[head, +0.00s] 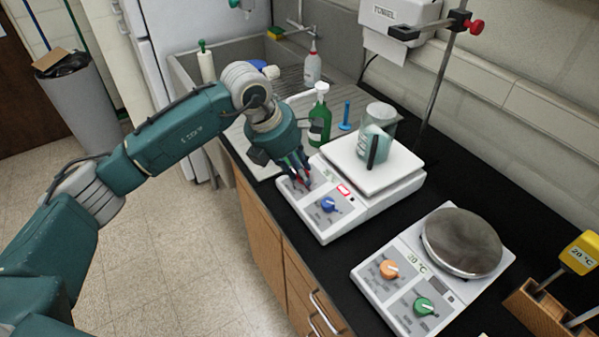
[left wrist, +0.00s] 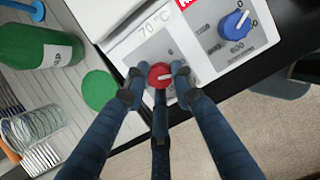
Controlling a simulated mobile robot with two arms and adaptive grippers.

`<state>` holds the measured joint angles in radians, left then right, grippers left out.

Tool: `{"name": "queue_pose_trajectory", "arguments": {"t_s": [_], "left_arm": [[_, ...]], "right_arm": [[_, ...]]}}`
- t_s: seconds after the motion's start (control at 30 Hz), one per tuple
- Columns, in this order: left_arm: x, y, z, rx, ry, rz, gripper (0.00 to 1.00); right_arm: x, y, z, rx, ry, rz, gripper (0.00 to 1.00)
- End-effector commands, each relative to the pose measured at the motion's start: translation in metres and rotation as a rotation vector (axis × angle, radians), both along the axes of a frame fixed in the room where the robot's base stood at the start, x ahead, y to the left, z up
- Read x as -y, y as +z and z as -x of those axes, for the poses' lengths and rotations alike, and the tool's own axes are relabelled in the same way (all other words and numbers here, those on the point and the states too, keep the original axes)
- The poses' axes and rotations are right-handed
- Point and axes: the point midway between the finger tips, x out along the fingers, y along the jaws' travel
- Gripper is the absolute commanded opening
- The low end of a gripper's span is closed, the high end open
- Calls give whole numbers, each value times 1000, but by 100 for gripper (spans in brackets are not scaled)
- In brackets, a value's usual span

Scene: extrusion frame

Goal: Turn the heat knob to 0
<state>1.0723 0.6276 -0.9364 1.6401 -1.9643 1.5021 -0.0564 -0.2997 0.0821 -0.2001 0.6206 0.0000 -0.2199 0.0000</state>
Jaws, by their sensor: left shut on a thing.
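A white hot plate stirrer (head: 345,222) with a square white top stands on the black bench. A beaker (head: 376,143) of pale teal liquid with a dark handle-like piece stands on it. Its panel has a red knob (left wrist: 160,75) beside the "70 °C" label (left wrist: 155,23) and a blue knob (head: 328,204), also in the left wrist view (left wrist: 235,24). My left gripper (head: 302,178) reaches down on the panel; in the left wrist view its three fingers (left wrist: 158,84) close around the red knob. My right gripper is not in view.
A second hot plate (head: 398,270) with a round grey top, orange knob and green knob stands nearer on the right. A green bottle (head: 320,115) stands close behind my left gripper. A stand rod (head: 437,75) rises behind the beaker. A sink (head: 190,70) lies beyond.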

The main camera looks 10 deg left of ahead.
Motion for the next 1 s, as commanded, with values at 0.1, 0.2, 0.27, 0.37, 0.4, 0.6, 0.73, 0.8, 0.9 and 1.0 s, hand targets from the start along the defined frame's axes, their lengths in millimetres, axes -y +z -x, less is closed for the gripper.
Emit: {"name": "queue_pose_trajectory", "arguments": {"t_s": [0.1,0.2,0.27,0.37,0.4,0.6,0.73,0.8,0.9,1.0], "left_arm": [[1,-3,0,-8,78,14,0],[2,-3,0,-19,163,28,0],[2,-3,0,-27,218,36,0],[3,-3,0,-41,309,51,0],[3,-3,0,-47,346,57,0],[3,-2,0,-76,526,85,0],[4,-1,0,-92,628,100,0],[4,-1,1,-98,676,108,0],[4,0,0,-108,737,118,0],[4,0,0,-116,785,124,0]], "right_arm": [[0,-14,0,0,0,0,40],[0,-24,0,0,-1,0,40],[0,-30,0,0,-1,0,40],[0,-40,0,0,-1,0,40],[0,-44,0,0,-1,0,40],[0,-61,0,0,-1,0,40],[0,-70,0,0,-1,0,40],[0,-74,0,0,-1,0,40],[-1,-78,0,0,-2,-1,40],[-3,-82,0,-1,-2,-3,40]]}}
